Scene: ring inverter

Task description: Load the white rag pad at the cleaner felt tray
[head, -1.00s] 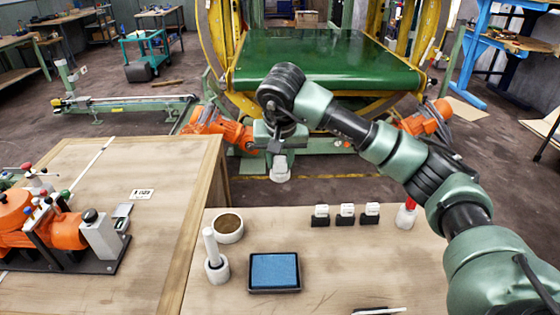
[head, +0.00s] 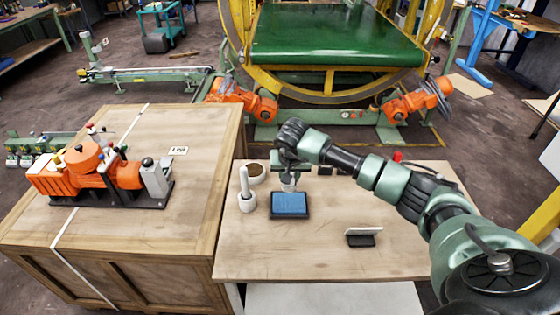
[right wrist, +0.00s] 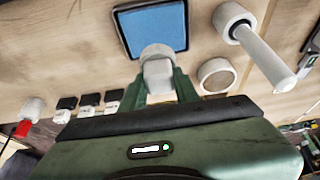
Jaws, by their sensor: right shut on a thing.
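My right gripper (head: 289,178) hangs at the far edge of the blue felt tray in the head view. In the right wrist view its green fingers (right wrist: 160,88) are shut on the white rag pad (right wrist: 157,52), a round white piece with a blocky grip. The pad also shows below the gripper in the head view (head: 289,187). The black-rimmed tray with blue felt (head: 290,206) lies flat on the bench, and it shows in the right wrist view (right wrist: 152,28). The pad overlaps the tray's edge in both views; I cannot tell if they touch. My left gripper is not in view.
A white holder with an upright rod (head: 246,192) and a round white cup (head: 257,172) stand left of the tray. Small black blocks (head: 325,171) sit at the back. A black stand with a white card (head: 363,237) is at the front right.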

